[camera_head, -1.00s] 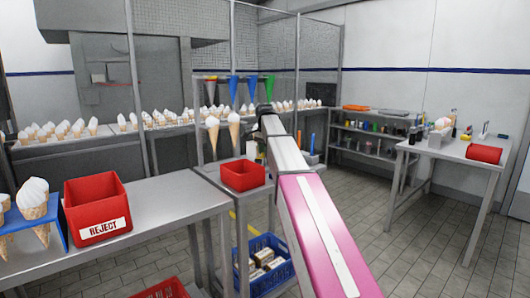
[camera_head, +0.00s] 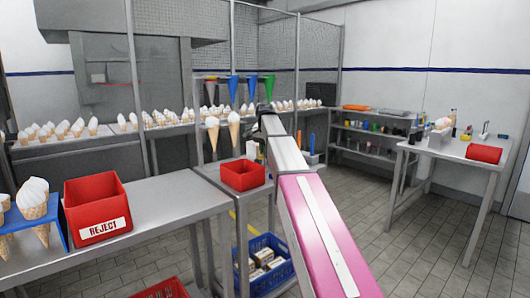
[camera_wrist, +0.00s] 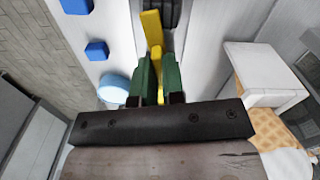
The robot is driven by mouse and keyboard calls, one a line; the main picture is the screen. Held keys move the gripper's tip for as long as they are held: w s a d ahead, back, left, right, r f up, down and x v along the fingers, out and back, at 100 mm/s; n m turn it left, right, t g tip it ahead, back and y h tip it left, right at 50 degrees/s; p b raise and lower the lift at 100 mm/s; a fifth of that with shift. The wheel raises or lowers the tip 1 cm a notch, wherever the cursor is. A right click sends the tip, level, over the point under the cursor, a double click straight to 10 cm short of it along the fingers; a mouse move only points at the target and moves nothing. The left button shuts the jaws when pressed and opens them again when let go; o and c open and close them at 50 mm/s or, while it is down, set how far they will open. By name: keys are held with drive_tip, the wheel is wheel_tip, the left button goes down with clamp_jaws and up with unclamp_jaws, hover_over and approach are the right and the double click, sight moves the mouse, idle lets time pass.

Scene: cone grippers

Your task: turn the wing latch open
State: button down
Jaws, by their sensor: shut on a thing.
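The wing latch (camera_wrist: 152,28) shows as a yellow bar in the wrist view, at the top middle, beside a dark round part. Its yellow piece runs down between the two green fingers. My gripper (camera_wrist: 158,82) is shut on it, with one finger on each side. In the head view my arm hides the latch and the fingers.
Blue knobs (camera_wrist: 97,50) and a light blue round thing (camera_wrist: 115,88) lie left of the fingers; a white box (camera_wrist: 265,75) and a cone (camera_wrist: 280,125) are at right. The head view shows a red bin (camera_head: 243,176) and a REJECT bin (camera_head: 96,207) on benches.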

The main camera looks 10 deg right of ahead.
drive_tip(key=n, duration=0.4)
drive_tip(key=shift+n, duration=0.3)
drive_tip(key=n, duration=0.3)
drive_tip(key=shift+n, duration=0.3)
drive_tip(key=n, duration=0.3)
drive_tip(key=shift+n, duration=2.1)
drive_tip(key=c, duration=1.2)
unclamp_jaws()
drive_tip(key=shift+r, duration=0.1)
